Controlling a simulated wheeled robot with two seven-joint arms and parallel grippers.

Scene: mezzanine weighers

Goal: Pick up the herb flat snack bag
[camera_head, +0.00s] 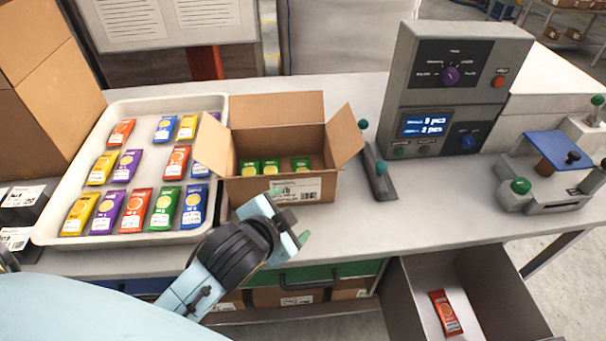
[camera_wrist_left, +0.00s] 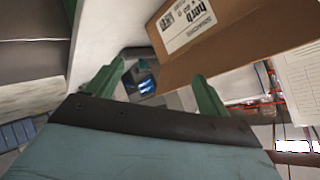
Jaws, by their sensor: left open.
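A green snack bag (camera_head: 164,207), the colour of the bags in the herb box, lies flat in the front row of the white tray (camera_head: 38,236), between a red bag and a blue bag. More green bags (camera_head: 271,166) stand in the open cardboard box (camera_head: 250,190). The box's label reads "herb" in the left wrist view (camera_wrist_left: 187,22). My left gripper (camera_head: 290,217) is in front of the box, at the table's front edge, right of the tray. Its fingers are apart and empty, as the left wrist view also shows (camera_wrist_left: 157,88). My right gripper is not in view.
Yellow, purple, red and blue bags (camera_head: 134,210) share the tray. A grey weigher (camera_head: 455,90) with a display stands right of the box, with a green-knobbed lever (camera_head: 378,178) between. An open drawer (camera_head: 410,300) at lower right holds one red bag (camera_head: 446,312).

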